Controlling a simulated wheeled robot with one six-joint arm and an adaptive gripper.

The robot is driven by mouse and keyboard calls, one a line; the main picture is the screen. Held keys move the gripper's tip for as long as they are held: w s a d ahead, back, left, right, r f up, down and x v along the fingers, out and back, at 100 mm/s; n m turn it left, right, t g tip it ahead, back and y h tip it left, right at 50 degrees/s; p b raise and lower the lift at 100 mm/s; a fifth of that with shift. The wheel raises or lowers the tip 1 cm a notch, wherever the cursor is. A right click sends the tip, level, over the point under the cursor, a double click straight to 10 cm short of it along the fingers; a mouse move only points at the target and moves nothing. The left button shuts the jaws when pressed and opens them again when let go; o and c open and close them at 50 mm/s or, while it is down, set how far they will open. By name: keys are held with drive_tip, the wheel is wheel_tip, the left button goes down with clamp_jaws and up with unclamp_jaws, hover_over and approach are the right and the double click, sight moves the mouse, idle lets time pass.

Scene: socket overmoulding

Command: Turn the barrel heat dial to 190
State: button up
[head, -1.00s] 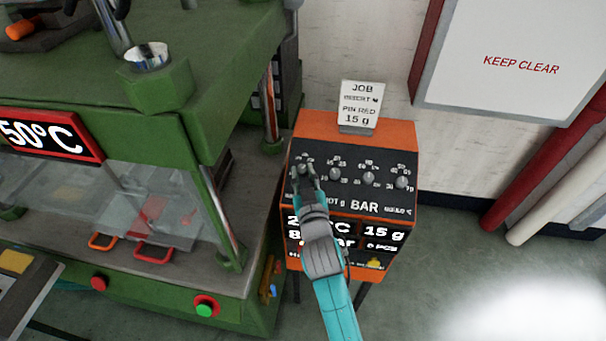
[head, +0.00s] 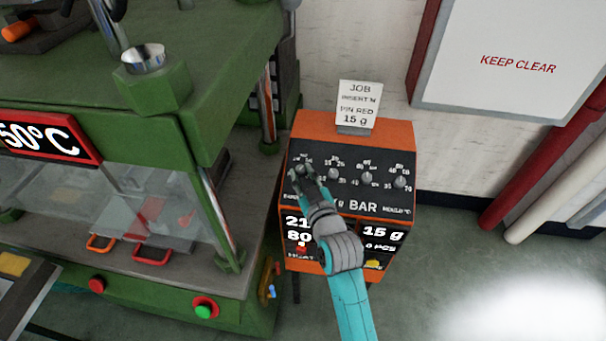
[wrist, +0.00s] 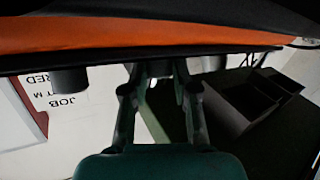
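The orange control box (head: 365,130) has a black sloped panel with a row of grey dials. My gripper (head: 304,172) is at the leftmost dial, taken as the barrel heat dial, and its fingers hide most of it. In the wrist view my gripper (wrist: 160,72) has its fingertips on either side of a dark knob, seemingly closed on it. The display (head: 295,222) below reads "21" with the rest of that line hidden by my gripper. "80" shows under it. The dial's pointer cannot be made out.
Other dials, such as the second dial (head: 333,174), sit close to the right. A job card (head: 358,105) stands on top of the box. The green press (head: 190,150) is at the left. Red and yellow buttons lie low on the box front.

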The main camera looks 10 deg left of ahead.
drive_tip(key=o, duration=0.3)
drive_tip(key=shift+f, duration=0.1)
drive_tip(key=shift+o, duration=0.2)
drive_tip(key=v, duration=1.2)
drive_tip(key=shift+d, duration=0.1)
